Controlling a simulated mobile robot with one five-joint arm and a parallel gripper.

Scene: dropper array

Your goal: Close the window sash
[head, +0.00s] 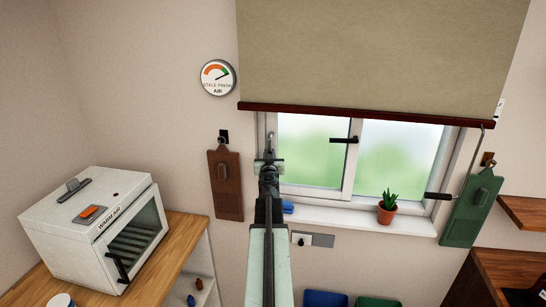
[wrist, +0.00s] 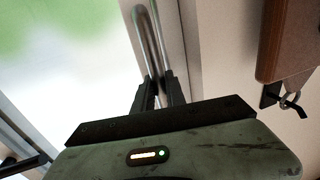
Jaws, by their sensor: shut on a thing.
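The window has two panes in white frames, a left sash (head: 309,150) and a right sash (head: 397,160). A black handle (head: 344,140) sits between the panes, and another dark handle (head: 437,196) is at the lower right. My gripper (head: 268,158) is at the window's left edge, in front of the frame. In the wrist view my gripper (wrist: 160,84) is shut on a slim grey bar (wrist: 150,38) running along the pale frame beside the glass. My arm hides the lower left corner of the window. I cannot tell whether either sash is fully shut.
A beige blind (head: 380,55) covers the window's top. A brown board (head: 227,186) hangs left, a green one (head: 472,207) right. A potted plant (head: 387,207) and blue object (head: 288,207) stand on the sill (head: 350,219). A white oven-like box (head: 70,215) and air dial (head: 217,77) are left.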

